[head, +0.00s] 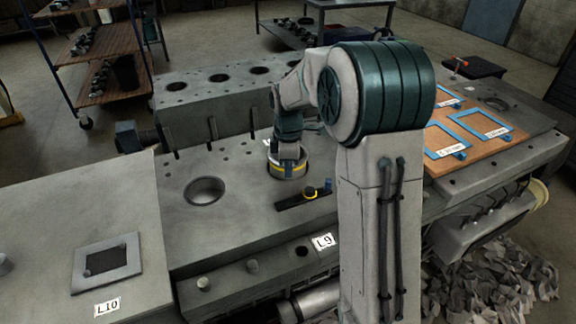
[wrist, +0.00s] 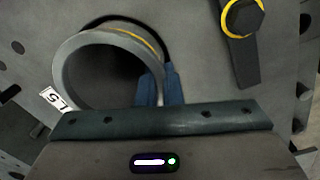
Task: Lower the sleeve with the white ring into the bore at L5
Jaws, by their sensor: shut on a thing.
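A grey sleeve (wrist: 72,62) with a yellow band stands at the bore marked L5; it also shows in the head view (head: 288,172). I see a yellow band on it and cannot make out a white ring. My gripper (wrist: 158,78) is shut on the sleeve's near right wall, one blue finger inside and one outside; in the head view it points down (head: 290,152). The L5 label (wrist: 57,98) lies left of the sleeve. A dark crescent of the bore (wrist: 155,32) shows right of the sleeve. How deep the sleeve sits, I cannot tell.
A dark bar with a yellow-ringed bolt (head: 310,191) lies close to the sleeve on the near right. An open bore (head: 205,190) is to the left. The L9 label (head: 323,241) is nearer. A wooden board with blue frames (head: 468,150) is at the right.

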